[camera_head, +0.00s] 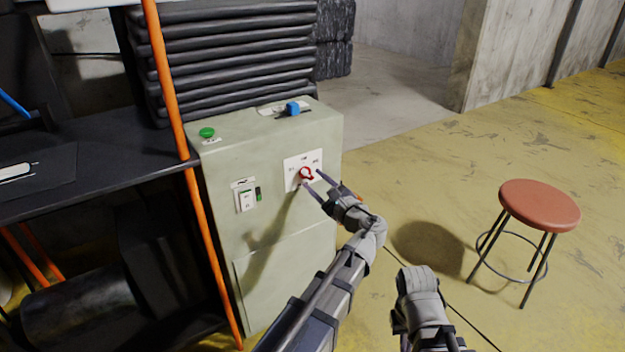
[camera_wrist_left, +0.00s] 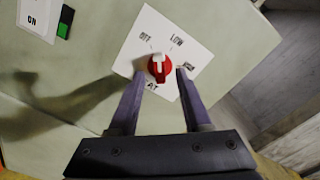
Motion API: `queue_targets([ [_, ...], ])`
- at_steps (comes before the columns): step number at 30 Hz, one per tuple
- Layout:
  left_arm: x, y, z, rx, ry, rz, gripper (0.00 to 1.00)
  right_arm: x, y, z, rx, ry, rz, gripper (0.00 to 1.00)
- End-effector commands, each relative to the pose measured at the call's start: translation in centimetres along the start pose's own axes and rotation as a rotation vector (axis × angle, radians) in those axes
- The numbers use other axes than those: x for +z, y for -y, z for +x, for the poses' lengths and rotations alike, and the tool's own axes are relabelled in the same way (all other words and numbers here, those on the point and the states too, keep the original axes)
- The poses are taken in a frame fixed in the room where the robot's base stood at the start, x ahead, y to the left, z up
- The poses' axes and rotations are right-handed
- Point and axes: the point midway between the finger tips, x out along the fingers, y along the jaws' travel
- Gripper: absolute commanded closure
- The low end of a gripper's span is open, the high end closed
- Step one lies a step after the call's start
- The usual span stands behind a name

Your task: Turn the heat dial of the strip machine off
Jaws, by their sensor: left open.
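The strip machine (camera_head: 280,230) is a pale green cabinet in the middle of the head view. Its red heat dial (camera_head: 306,174) sits on a white plate (camera_head: 291,177) on the front face. In the left wrist view the dial (camera_wrist_left: 158,68) has a white mark on its upper side, towards the OFF and LOW labels; I cannot tell its exact setting. The right-hand label and the word at the bottom are partly hidden. My left gripper (camera_head: 312,179) is open, its fingertips at either side of the dial's lower part; contact is unclear. My right arm shows at the bottom; its fingers are unclear.
A green button (camera_head: 207,132) and a blue knob (camera_head: 293,108) are on the machine's top. A switch (camera_head: 245,197) is left of the dial. An orange post (camera_head: 172,100) and dark bench (camera_head: 95,160) stand left. A red stool (camera_head: 540,205) stands right on open floor.

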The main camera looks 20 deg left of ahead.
Motion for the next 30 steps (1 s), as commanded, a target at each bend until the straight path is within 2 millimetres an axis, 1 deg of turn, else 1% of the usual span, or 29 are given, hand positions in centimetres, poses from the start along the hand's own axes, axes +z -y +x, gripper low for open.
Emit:
queue_targets([
  [1, -0.1, 0.1, 0.7, 0.001, 0.001, 0.000, 0.51, 0.0, 0.0, 0.0, 0.000, 0.000, 0.000, 1.00],
  [3, 0.0, 0.0, 1.3, 0.001, 0.001, 0.000, 0.51, 0.0, 0.0, 0.0, 0.000, 0.000, 0.000, 1.00],
  [6, 0.0, 0.0, 1.8, 0.000, 0.000, -0.001, 0.51, 0.0, 0.0, 0.0, 0.000, 0.000, 0.000, 1.00],
  [16, 0.0, 0.0, 2.0, -0.001, 0.000, -0.001, 0.52, 0.0, 0.0, 0.0, 0.000, 0.000, 0.000, 1.00],
  [27, 0.0, 0.0, 2.0, 0.000, 0.000, -0.001, 0.94, 0.0, 0.0, 0.0, 0.000, 0.000, 0.000, 1.00],
  [29, 0.0, 0.0, 2.0, 0.000, 0.000, -0.001, 1.00, 0.0, 0.0, 0.0, 0.000, 0.000, 0.000, 1.00],
  [30, 0.0, 0.0, 2.0, 0.000, 0.000, -0.001, 1.00, 0.0, 0.0, 0.0, 0.000, 0.000, 0.000, 1.00],
])
